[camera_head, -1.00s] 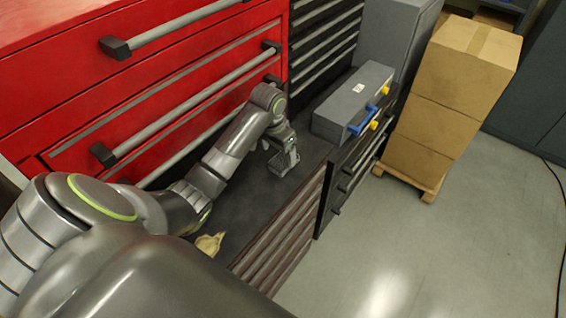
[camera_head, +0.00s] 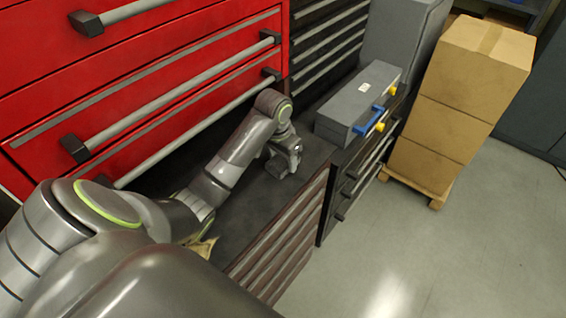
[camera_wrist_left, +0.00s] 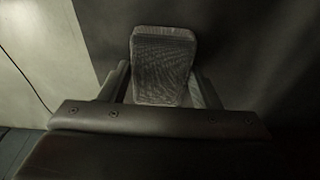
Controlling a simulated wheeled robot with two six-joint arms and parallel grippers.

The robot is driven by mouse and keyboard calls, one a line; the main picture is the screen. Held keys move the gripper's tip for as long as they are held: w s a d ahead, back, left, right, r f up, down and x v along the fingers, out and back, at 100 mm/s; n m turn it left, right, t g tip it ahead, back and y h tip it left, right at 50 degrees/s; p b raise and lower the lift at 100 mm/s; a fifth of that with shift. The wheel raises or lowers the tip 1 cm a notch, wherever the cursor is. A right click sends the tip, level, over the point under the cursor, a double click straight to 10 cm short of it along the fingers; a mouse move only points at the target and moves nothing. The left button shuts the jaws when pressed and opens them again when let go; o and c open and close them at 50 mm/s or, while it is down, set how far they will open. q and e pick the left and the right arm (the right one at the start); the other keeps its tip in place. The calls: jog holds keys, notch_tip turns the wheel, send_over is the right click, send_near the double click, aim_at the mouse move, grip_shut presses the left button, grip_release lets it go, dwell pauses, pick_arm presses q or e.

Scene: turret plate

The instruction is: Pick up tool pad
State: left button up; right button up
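The tool pad (camera_wrist_left: 163,65) is a grey block with a ribbed, textured face and rounded corners, seen in the left wrist view. My left gripper (camera_wrist_left: 161,82) has one finger on each side of it, with the fingertips close to the pad's side edges. I cannot tell whether the fingers press on it. In the head view my left gripper (camera_head: 281,169) is low over the dark bench top (camera_head: 235,222), and the pad is hard to separate from it. My right gripper is not in view.
A red drawer cabinet (camera_head: 45,105) stands close behind my left arm. A grey case (camera_head: 357,98) with blue and yellow handles lies right of the gripper. Stacked cardboard boxes (camera_head: 455,95) stand farther right. A pale crumpled thing (camera_head: 203,247) lies partly hidden by my arm.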

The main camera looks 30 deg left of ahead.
aim_at(283, 160)
pick_arm(q)
jog(key=c, duration=0.5)
